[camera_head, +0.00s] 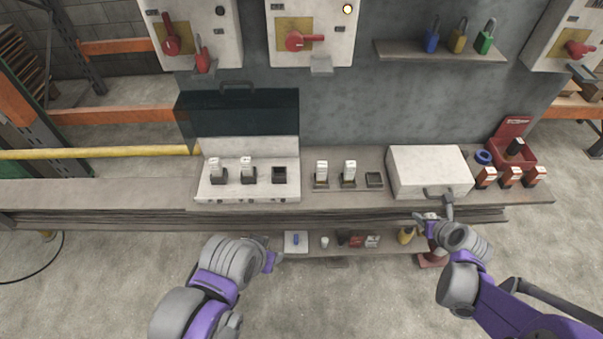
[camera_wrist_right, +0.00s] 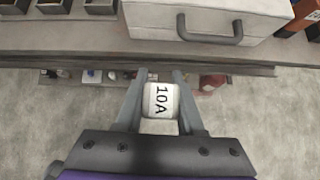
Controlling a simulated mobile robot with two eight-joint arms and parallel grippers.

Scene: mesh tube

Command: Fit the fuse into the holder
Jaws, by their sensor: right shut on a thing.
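My right gripper (camera_wrist_right: 160,78) is shut on a white fuse (camera_wrist_right: 160,101) marked 10A. In the head view my right gripper (camera_head: 430,217) is in front of the bench edge, below the white box; the fuse is hard to make out there. A white holder panel (camera_head: 240,194) on the bench has two white fuses standing in black bases and one empty dark socket (camera_head: 279,175) at its right. To its right, two more white fuses (camera_head: 321,171) stand beside an empty dark socket (camera_head: 374,180). My left gripper (camera_head: 268,252) is in front of the bench; its fingers are unclear.
A white box (camera_head: 428,170) with a grey handle stands on the bench. A red bin (camera_head: 514,153) and several orange-and-white boxes are at its right. A dark clear cover (camera_head: 238,114) stands raised behind the panel. A low shelf (camera_head: 337,250) holds small items.

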